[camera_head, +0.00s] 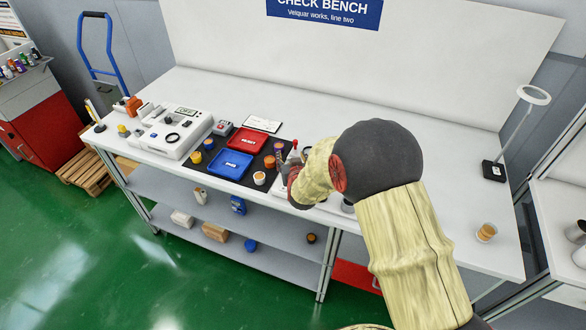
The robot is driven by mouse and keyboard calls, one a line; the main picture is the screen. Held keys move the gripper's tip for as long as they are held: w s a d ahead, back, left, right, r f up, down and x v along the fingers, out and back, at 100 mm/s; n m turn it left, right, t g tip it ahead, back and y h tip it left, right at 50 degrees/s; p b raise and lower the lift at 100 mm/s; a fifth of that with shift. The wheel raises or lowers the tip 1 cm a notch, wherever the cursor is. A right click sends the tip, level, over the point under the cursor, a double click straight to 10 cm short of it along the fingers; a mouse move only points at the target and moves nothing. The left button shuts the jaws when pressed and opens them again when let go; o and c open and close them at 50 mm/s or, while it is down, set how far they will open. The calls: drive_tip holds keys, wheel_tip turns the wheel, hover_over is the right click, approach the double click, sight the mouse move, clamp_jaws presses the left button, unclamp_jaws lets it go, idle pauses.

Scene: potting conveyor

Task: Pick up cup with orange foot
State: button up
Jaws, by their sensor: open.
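A small cup (486,232), pale with an orange-brown part, stands alone on the right end of the white bench. It looks the most like the cup with the orange foot, but it is too small to be sure. A small white cup (259,178) with a tan top stands on the dark mat, left of my gripper. An orange-brown cup (269,162) stands just behind it. My gripper (288,176) is open over the front middle of the bench, beside the mat's right edge and far left of the lone cup. My arm hides most of it.
A blue tray (231,164) and a red tray (247,141) lie on the dark mat. A white machine (174,133) stands to the left. A ring lamp (534,95) stands at the back right. The bench (455,175) is clear around the lone cup.

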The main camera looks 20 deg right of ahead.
drive_tip(key=shift+c, duration=0.6)
drive_tip(key=c, duration=1.1)
clamp_jaws()
